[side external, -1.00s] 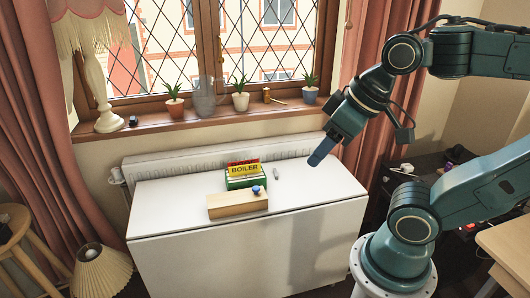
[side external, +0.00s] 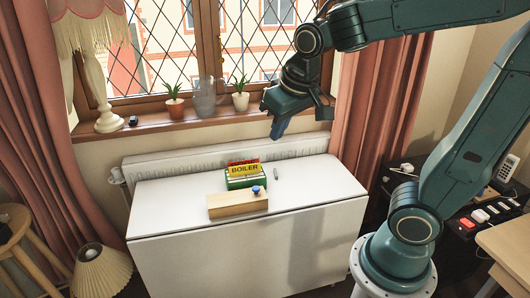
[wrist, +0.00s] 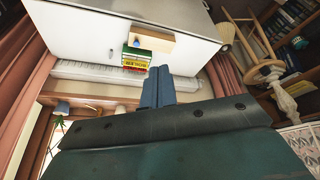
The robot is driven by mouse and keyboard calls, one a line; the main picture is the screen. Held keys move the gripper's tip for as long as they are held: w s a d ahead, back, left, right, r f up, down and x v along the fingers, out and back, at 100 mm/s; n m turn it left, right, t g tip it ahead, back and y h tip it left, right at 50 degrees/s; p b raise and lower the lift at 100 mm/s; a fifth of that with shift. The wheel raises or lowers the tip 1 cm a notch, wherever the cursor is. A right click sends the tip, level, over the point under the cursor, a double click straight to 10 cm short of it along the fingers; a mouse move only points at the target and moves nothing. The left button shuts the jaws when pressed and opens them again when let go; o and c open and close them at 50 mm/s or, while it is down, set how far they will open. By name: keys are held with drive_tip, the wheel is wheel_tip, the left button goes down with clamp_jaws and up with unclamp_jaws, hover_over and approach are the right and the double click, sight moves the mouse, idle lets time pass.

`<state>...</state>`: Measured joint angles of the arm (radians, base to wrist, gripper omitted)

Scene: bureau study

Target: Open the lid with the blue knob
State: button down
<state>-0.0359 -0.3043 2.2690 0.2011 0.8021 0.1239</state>
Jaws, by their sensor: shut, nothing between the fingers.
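A light wooden box (side external: 230,205) lies on the white table and has a blue knob (side external: 256,190) at its right end. The box (wrist: 160,42) and the blue knob (wrist: 137,43) also show in the wrist view, near the top. I cannot tell where the lid's edges run. My gripper (side external: 276,135) is above the back of the table, behind and above the box, pointing down. Its fingers (wrist: 158,72) are together and empty, clear of the box and knob.
A green box with a yellow "BOILER" label (side external: 244,170) stands just behind the wooden box. A small grey item (side external: 276,173) lies to its right. The white table (side external: 320,187) is bare on the right. A radiator (side external: 190,157) and a windowsill with potted plants (side external: 241,97) are behind.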

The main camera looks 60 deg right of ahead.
drive_tip(key=w+d+f+m+g+h, duration=0.25)
drive_tip(key=w+f, duration=0.65)
drive_tip(key=w, duration=0.5)
drive_tip(key=w+d+f+m+h, duration=0.1)
drive_tip(key=w+f, duration=0.2)
drive_tip(key=f, duration=0.4)
drive_tip(key=w+d+f+m+g+h, duration=0.1)
drive_tip(key=w+d+f+h, duration=0.1)
drive_tip(key=f, duration=0.5)
drive_tip(key=shift+w+d+f+m, duration=0.2)
drive_tip(key=shift+w+f+m, duration=0.2)
drive_tip(key=shift+w, duration=0.4)
approach(252, 192)
drive_tip(key=w+f, duration=0.2)
drive_tip(key=shift+w+a+f, duration=0.25)
drive_tip(key=shift+a+f, duration=0.05)
drive_tip(key=shift+a, duration=0.1)
drive_tip(key=shift+s+d+f, duration=0.2)
drive_tip(key=shift+s+d, duration=0.6)
drive_tip(key=shift+d, duration=0.35)
drive_tip(key=shift+s+d+f, duration=0.15)
drive_tip(key=shift+s+d, duration=0.15)
drive_tip(key=shift+d, duration=0.05)
